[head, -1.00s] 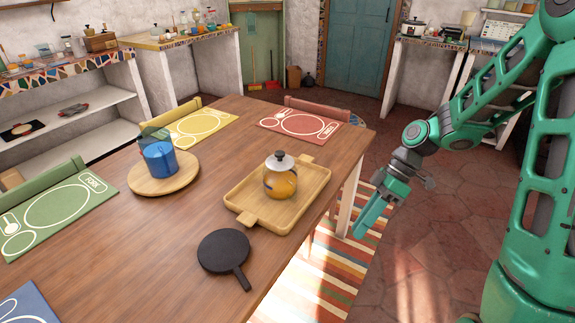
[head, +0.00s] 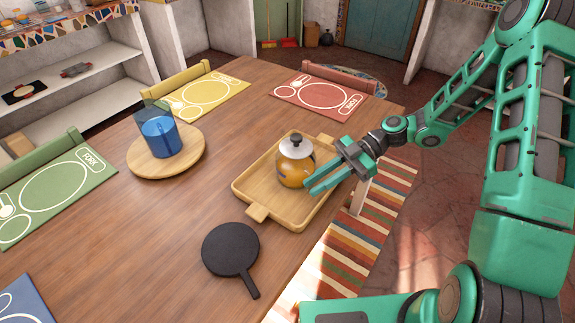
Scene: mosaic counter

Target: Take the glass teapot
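The glass teapot (head: 293,168) has an amber body and a pale lid with a dark knob. It stands upright on the wooden tray (head: 254,194) near the table's right edge. My gripper (head: 318,181) is at the teapot's right side, above the tray, with its fingers pointing left toward the body. The fingers look spread apart. I cannot tell whether a finger touches the glass. The teapot's right side is partly hidden by the fingers.
A blue cup (head: 161,137) sits on a round wooden board (head: 148,163) to the left. A black round trivet with a handle (head: 230,249) lies in front of the tray. Yellow (head: 206,95) and red (head: 318,96) placemats lie behind. Bare tabletop lies between the board and tray.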

